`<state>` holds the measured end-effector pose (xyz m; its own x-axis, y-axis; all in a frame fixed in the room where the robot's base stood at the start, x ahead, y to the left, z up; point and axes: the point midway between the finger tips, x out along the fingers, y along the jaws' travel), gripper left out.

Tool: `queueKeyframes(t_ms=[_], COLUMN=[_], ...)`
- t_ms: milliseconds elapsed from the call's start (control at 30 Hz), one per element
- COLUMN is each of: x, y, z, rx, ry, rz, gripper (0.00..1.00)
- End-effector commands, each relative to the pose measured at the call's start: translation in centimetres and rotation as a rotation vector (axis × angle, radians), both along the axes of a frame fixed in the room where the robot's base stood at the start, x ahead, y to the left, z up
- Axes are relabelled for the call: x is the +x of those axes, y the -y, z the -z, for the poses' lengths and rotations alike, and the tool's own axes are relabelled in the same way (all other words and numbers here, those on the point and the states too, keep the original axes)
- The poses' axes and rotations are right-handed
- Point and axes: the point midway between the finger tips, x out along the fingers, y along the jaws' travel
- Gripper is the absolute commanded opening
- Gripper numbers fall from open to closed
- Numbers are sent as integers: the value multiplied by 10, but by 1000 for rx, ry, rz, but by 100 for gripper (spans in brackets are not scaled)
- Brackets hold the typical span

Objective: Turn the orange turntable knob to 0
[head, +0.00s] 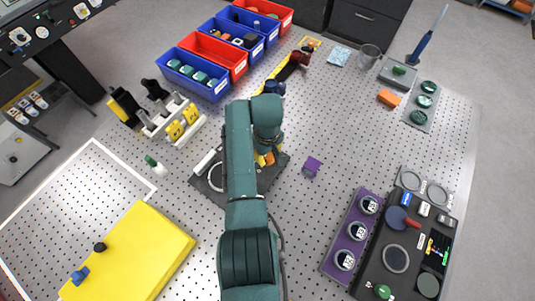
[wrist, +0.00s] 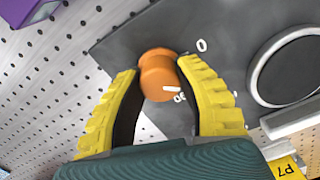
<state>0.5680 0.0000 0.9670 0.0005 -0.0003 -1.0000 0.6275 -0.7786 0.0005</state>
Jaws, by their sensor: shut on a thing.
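The orange turntable knob (wrist: 158,72) stands on a dark grey plate (wrist: 120,42) in the wrist view. My gripper (wrist: 160,66) has its two yellow fingers shut on it, one on each side. A printed 0 (wrist: 201,45) shows on the plate to the upper right of the knob. A printed 30 (wrist: 180,97) shows to its lower right, partly beside the right finger. A short white mark (wrist: 170,88) shows near the knob's lower edge, by the 30. In the head view, my arm mostly covers the plate (head: 205,187), and the yellow fingers (head: 262,160) show beside it.
A round grey platform with a pale rim (wrist: 290,70) is on the plate, right of the knob. A yellow P7 label (wrist: 286,168) is at the lower right. A purple block (head: 312,166) lies right of the plate. Perforated table lies bare around it.

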Motion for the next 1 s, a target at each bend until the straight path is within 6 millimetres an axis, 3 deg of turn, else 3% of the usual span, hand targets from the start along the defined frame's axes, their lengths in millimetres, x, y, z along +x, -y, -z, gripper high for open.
queueKeyframes(t_ms=[600,1000], x=[-1,-1], y=[0,0], z=[2,3], rx=[1,1], ry=[-3,-3], rz=[-492,-669], gripper=[0,0])
